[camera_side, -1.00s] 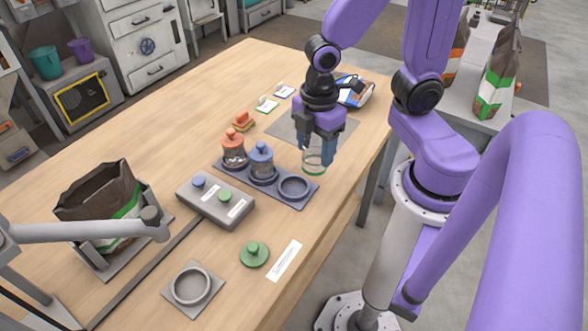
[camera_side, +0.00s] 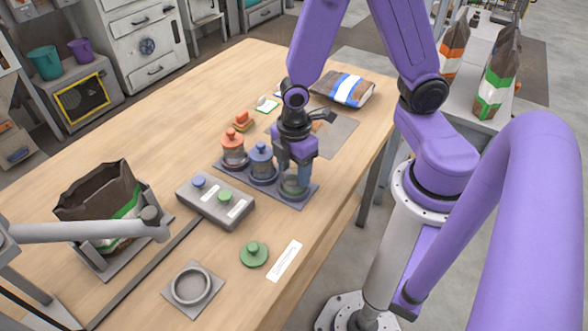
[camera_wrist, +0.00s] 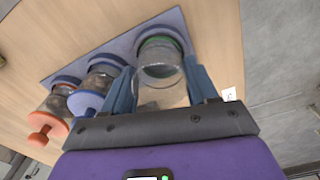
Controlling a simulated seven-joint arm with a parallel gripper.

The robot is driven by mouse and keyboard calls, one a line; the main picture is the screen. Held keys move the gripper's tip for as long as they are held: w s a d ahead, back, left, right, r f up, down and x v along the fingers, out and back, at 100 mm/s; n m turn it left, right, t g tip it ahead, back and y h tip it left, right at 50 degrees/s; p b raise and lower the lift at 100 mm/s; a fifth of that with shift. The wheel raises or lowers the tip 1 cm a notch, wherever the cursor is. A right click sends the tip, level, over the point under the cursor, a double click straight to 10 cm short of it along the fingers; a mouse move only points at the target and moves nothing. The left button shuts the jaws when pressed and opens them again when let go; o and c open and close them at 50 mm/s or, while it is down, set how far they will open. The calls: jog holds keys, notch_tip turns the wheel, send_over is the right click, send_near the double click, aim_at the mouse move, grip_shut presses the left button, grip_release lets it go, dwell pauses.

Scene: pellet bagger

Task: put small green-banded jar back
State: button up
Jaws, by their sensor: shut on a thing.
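The small clear jar with a green band (camera_side: 291,184) is upright between the fingers of my gripper (camera_side: 294,168), at the right-hand ring of the blue-grey rack (camera_side: 228,172). In the wrist view the jar (camera_wrist: 160,68) is between both blue fingers of my gripper (camera_wrist: 161,82), its green band at the far end within the ring (camera_wrist: 172,33). I cannot tell whether its base rests in the ring or hangs just above it. The green knobbed lid (camera_side: 254,254) lies apart on the table.
A blue-lidded jar (camera_side: 261,160) and an orange-lidded jar (camera_side: 233,147) fill the other rack places. A grey button box (camera_side: 214,202) stands in front. An empty grey ring holder (camera_side: 190,286) sits at the near edge. A filled bag (camera_side: 348,88) lies behind.

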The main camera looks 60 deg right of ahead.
jog(key=shift+f, duration=0.3)
jog(key=shift+f, duration=0.15)
jog(key=o, duration=1.2)
notch_tip(320, 180, up, 12)
jog(key=s+r+m, duration=0.2)
jog(key=s+r, duration=0.1)
jog(key=s, duration=0.9)
jog(key=shift+d+r+m, duration=0.2)
jog(key=shift+d+m, duration=0.1)
jog(key=shift+d, duration=0.05)
